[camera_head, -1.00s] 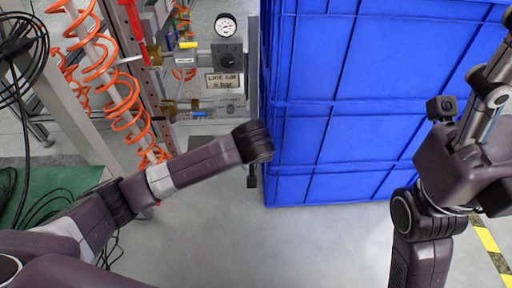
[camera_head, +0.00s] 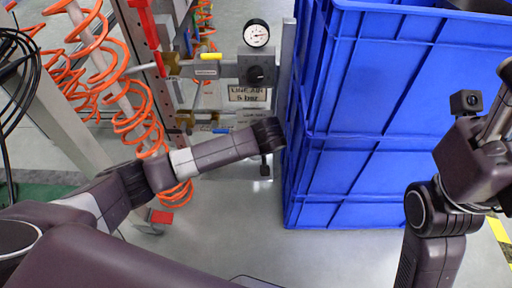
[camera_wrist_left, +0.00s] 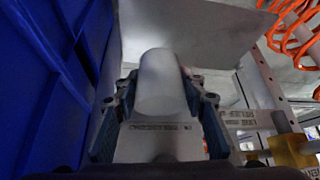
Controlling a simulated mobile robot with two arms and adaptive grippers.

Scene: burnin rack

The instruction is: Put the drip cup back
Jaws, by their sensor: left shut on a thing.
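In the left wrist view my left gripper (camera_wrist_left: 160,90) is shut on the drip cup (camera_wrist_left: 159,82), a plain white cylinder between its two blue-grey fingers. In the head view my left arm reaches in from the left and its dark wrist (camera_head: 267,134) is just left of the blue crates. The left fingers and the cup are hidden there. The panel with the pressure gauge (camera_head: 256,34) stands just beyond this wrist. My right arm stands at the right edge; its fingertips are out of the picture.
Tall stacked blue crates (camera_head: 365,120) stand close to the right of my left wrist. Orange coiled hoses (camera_head: 135,110) hang at the left. A "LINE AIR" sign (camera_head: 249,93) and brass fittings (camera_wrist_left: 292,150) are near. The grey floor (camera_head: 300,255) in front is clear.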

